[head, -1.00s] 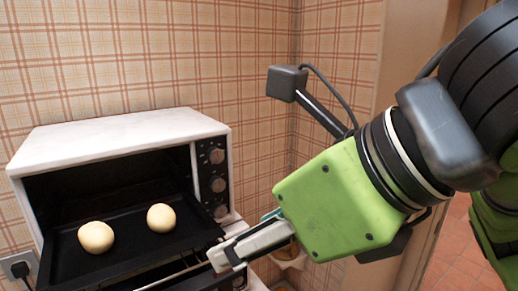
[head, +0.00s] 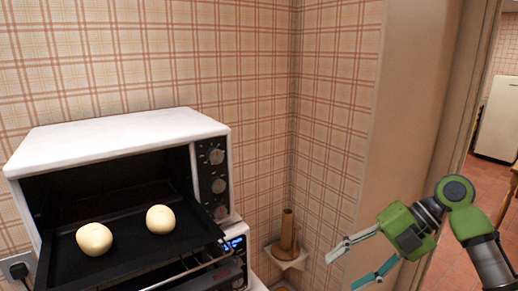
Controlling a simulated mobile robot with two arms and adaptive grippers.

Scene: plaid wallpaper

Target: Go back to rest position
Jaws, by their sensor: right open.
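My right gripper (head: 352,264) is open and empty at the lower right of the head view. Its green body and two spread fingers point left, well apart from the oven. The white oven (head: 125,133) stands at the left with its front open. A black tray (head: 66,262) sticks out of the oven and carries two pale dough balls, one at the left (head: 94,239) and one at the right (head: 161,219). My left gripper is not in view.
A brown cylindrical object (head: 287,230) stands on a small corner shelf (head: 290,259) between oven and right gripper. A doorway at the right shows a tiled floor and a pale fridge (head: 497,118). A wall socket (head: 17,267) is at the far left.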

